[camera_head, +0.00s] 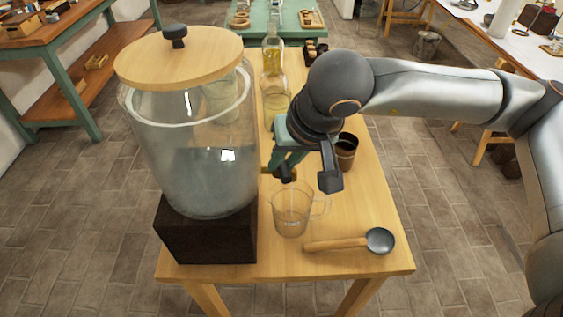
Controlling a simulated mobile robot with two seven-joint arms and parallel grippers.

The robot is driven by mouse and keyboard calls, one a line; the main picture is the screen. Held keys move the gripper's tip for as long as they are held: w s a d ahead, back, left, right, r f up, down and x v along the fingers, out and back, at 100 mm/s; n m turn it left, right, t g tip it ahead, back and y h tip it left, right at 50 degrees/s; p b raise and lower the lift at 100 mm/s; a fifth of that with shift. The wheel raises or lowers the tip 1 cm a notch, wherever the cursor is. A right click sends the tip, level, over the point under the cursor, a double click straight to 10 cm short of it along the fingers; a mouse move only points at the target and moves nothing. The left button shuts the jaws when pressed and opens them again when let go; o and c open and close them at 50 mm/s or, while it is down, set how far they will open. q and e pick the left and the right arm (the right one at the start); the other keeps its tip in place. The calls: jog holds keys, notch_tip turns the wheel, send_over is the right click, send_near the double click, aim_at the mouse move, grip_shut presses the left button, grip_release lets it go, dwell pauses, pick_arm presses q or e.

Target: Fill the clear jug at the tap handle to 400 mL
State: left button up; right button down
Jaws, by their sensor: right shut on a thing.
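The clear jug (291,222) stands upright on the wooden table beside the dispenser's dark base, with its handle to the right. The tap handle (287,174) is a small dark piece at the right of the big glass dispenser (190,165), above the jug's rim. My right gripper (287,161) reaches in from the right and is shut on the tap handle; its wrist partly hides the hold. A faint pale streak shows between tap and jug; I cannot read the jug's level. The dispenser holds greyish liquid. My left gripper is not in view.
A wooden-handled ladle (350,243) lies in front of the jug, near the table's front edge. A bottle of yellow liquid (272,50) and glassware stand farther back.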

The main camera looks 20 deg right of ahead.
dwell(0.3)
jog(key=shift+a+f+m+h+b, duration=0.15)
jog(key=shift+m+h+b, duration=0.15)
jog(key=shift+m+b, duration=0.35)
jog(key=shift+a+m+h+b, duration=0.15)
jog(key=shift+m+h+b, duration=0.15)
jog(key=shift+m, duration=0.25)
jog(key=shift+d+n+b, duration=0.2)
jog(key=shift+n+b, duration=0.25)
jog(key=shift+n, duration=0.05)
jog(key=shift+d+n+y, duration=0.15)
jog(key=shift+n+y, duration=0.45)
jog(key=shift+n, duration=0.2)
